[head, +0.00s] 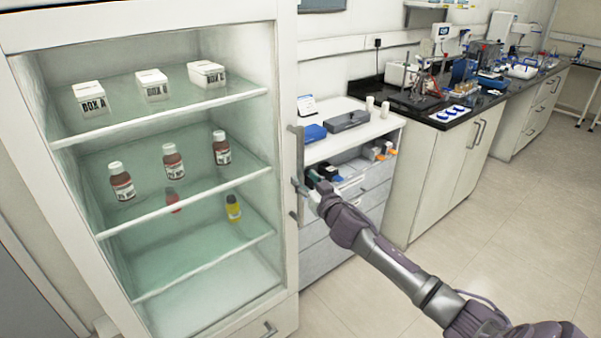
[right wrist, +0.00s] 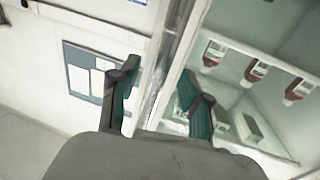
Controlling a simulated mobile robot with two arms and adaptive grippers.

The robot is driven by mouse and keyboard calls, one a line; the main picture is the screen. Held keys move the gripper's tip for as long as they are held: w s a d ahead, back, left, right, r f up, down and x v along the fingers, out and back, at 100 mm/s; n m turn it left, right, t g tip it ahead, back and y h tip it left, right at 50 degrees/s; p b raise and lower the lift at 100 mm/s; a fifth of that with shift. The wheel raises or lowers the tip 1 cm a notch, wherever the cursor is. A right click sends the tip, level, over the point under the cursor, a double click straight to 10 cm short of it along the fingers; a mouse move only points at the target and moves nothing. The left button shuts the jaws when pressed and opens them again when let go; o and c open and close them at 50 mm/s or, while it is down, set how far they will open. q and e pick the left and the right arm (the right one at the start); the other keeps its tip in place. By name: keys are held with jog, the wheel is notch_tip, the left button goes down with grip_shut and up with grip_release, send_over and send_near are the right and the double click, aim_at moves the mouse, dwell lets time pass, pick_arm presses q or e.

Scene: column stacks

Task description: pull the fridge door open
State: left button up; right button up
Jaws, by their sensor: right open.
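The fridge (head: 286,200) stands at the left of the head view, its clear front showing shelves inside. The door looks shut. A vertical grey handle (head: 299,150) is on its right edge. My right gripper (head: 303,186) is at the handle's lower part, its arm coming in from the lower right. In the right wrist view the open fingers (right wrist: 158,92) lie on either side of the vertical handle bar (right wrist: 172,62), with gaps visible. I cannot tell whether a finger touches it. My left gripper is not in view.
Inside the fridge are white boxes (head: 153,86), red-brown bottles (head: 172,162) and a yellow bottle (head: 233,208). A drawer cabinet (head: 345,215) stands close on the right, behind my gripper. A counter (head: 428,180) with lab equipment runs further right. The floor (head: 500,215) is clear.

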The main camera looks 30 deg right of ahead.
aim_at(302, 176)
jog(key=shift+w+d, duration=0.15)
jog(key=shift+w, duration=1.5)
grip_shut()
